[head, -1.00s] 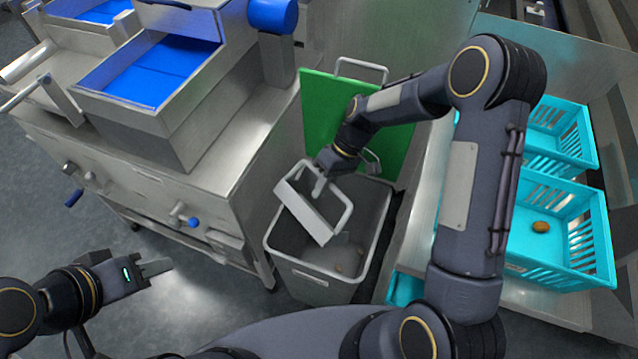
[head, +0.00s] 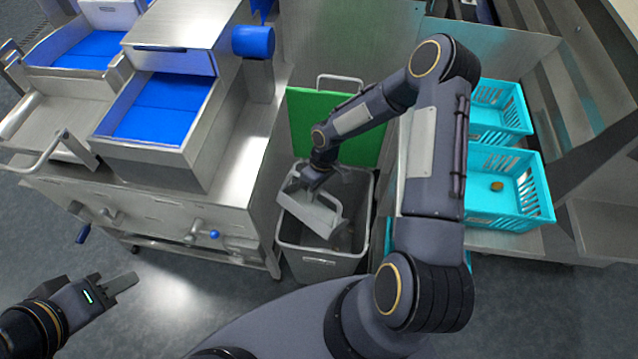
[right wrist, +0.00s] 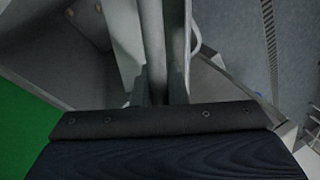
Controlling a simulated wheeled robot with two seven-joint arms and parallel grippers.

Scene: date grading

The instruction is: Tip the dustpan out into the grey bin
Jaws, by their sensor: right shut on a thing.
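The pale grey dustpan (head: 312,214) hangs tilted in the mouth of the grey bin (head: 318,270) in the head view. My right gripper (head: 318,184) is above the bin and shut on the dustpan's handle. In the right wrist view the handle (right wrist: 154,45) runs up between the fingers. The dustpan and arm hide much of the bin's inside, and I cannot tell what lies on the pan. My left gripper (head: 122,284) is empty over the floor at the lower left, far from the bin; its finger gap does not show.
A green board (head: 300,125) stands behind the bin. A steel bench with blue-lined trays (head: 160,108) is on the left. Turquoise crates (head: 510,215) stand on the right, one holding a brown date (head: 497,186). Floor at the lower left is clear.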

